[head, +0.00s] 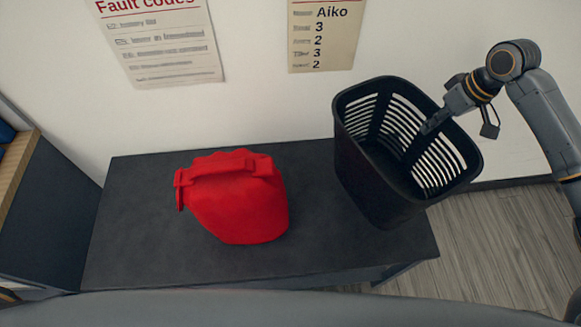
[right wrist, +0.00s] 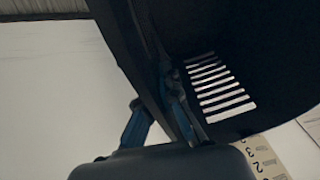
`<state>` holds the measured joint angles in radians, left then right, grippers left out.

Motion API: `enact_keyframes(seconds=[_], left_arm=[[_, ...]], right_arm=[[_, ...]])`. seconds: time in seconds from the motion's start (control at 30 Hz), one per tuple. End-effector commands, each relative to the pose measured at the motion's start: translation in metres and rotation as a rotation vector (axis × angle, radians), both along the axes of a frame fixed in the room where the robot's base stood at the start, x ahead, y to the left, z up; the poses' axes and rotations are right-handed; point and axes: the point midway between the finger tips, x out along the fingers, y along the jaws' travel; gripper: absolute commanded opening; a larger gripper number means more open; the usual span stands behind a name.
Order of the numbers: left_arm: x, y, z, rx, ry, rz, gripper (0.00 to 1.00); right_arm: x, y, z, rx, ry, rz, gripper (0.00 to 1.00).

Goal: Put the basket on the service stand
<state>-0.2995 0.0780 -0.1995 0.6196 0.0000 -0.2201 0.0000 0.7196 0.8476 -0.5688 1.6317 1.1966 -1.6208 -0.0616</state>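The basket (head: 350,165) is black with slotted sides, at the right end of a dark low stand (head: 330,262), which I take to be the service stand. The basket looks upright or slightly tilted, with its open top towards me. I cannot tell whether its base touches the stand top or is just above it. My right gripper (head: 437,121) is at the basket's right rim. In the right wrist view, its fingers (right wrist: 158,112) are on both sides of the basket wall (right wrist: 125,45), gripping it. My left gripper is not in view.
A red bag-like container (head: 240,205) with a top handle stands on the middle of the stand. The stand's left end is bare. A dark cabinet (head: 45,215) is at the left. Two papers, one headed Fault codes (head: 165,50), hang on the wall. Wooden floor lies right.

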Motion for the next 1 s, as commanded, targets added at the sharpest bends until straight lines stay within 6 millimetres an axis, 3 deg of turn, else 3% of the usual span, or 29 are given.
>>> enact_keyframes(seconds=[0.23,0.4,1.0], left_arm=[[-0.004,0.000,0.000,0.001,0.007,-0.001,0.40],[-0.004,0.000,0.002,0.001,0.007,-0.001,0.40],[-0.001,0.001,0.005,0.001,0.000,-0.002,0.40]], right_arm=[[0.000,0.001,-0.004,0.002,0.000,0.000,0.00],[-0.001,0.001,-0.031,0.003,0.003,-0.001,0.00],[0.000,0.001,-0.098,0.002,-0.002,0.000,0.00]])
